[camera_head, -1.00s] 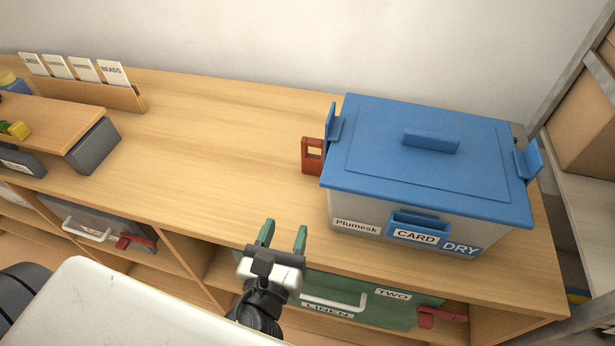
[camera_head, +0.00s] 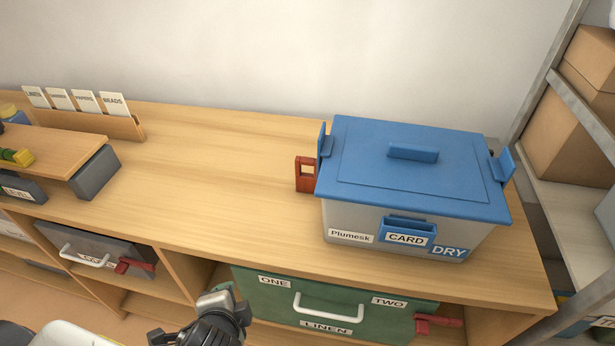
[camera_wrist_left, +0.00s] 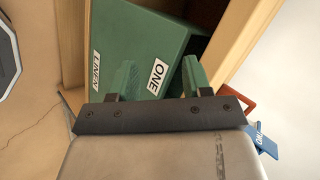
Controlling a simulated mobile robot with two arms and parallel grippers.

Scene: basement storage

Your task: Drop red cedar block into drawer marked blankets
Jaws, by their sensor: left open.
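A red block with a square hole (camera_head: 305,174) stands on the wooden top, close against the left side of the blue-lidded bin; it also shows in the left wrist view (camera_wrist_left: 238,107). I see no label reading blankets. A green drawer marked LINEN, ONE and TWO (camera_head: 338,304) sits below the top. A grey drawer (camera_head: 95,248) is farther left; its label is partly hidden and unreadable. My left gripper (camera_head: 212,304) is low in front of the shelves, left of the green drawer. In the left wrist view its green fingers (camera_wrist_left: 160,80) are apart and empty. My right gripper is out of view.
The blue-lidded bin (camera_head: 415,165) marked Plumesk, CARD and DRY fills the right of the top. A raised wooden shelf (camera_head: 45,135) and a card holder (camera_head: 85,120) stand at the left. Red latches (camera_head: 437,324) stick out by the drawers. The middle of the top is clear.

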